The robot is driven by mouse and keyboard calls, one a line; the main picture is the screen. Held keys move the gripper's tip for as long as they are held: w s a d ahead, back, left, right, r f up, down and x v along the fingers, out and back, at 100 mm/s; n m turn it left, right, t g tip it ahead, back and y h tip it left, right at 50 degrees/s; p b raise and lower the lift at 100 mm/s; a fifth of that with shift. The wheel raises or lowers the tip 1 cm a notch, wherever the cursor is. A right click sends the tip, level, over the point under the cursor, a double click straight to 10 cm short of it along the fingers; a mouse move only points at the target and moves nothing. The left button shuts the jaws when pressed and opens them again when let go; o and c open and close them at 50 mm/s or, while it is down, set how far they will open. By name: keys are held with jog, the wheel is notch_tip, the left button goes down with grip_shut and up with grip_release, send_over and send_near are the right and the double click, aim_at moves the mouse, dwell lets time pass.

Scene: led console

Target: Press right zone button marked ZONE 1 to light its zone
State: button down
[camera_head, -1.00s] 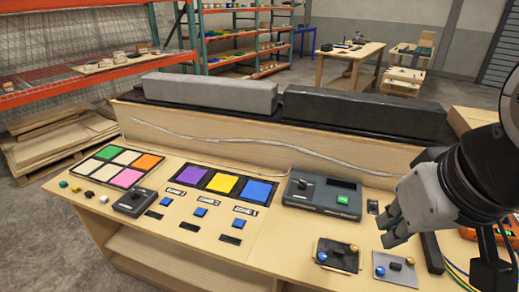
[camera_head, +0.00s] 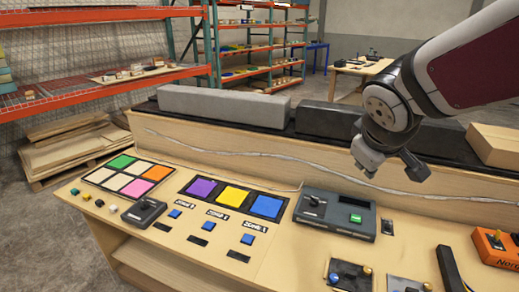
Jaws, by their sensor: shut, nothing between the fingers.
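Three blue square buttons sit in a slanting row on the wooden console, each with a label above and a dark slot below. The right zone button (camera_head: 247,239) is nearest the front, under a label (camera_head: 257,226) that seems to read ZONE 1, though the print is blurred. The other blue buttons are the middle one (camera_head: 211,227) and the left one (camera_head: 175,213). Behind them is a black panel with purple, yellow and blue squares (camera_head: 234,197). My gripper (camera_head: 392,171) is shut and empty, raised above the console's right part, well right of the buttons and apart from them.
A dark grey box with a green button (camera_head: 336,213) stands between the zone buttons and my gripper's side. A knob box (camera_head: 144,212) and a panel of coloured squares (camera_head: 128,175) lie left. Small knob plates (camera_head: 349,275) and an orange box (camera_head: 496,247) are right. Long bars (camera_head: 222,103) line the back.

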jog(key=w+a+f+n+t+y, duration=0.15)
jog(key=w+a+f+n, duration=0.45)
jog(key=w, duration=0.6)
jog(key=n+g+y+b, duration=0.2)
jog(key=n+g+y, duration=0.3)
jog(key=n+y, duration=0.45)
send_over(247, 240)
notch_tip(247, 240, down, 23)
jog(key=shift+r, duration=0.2)
jog(key=shift+f+b, duration=2.4)
jog(key=shift+f, duration=2)
jog(key=shift+f, duration=0.1)
jog(key=shift+f+b, duration=0.3)
jog(key=shift+b, duration=0.05)
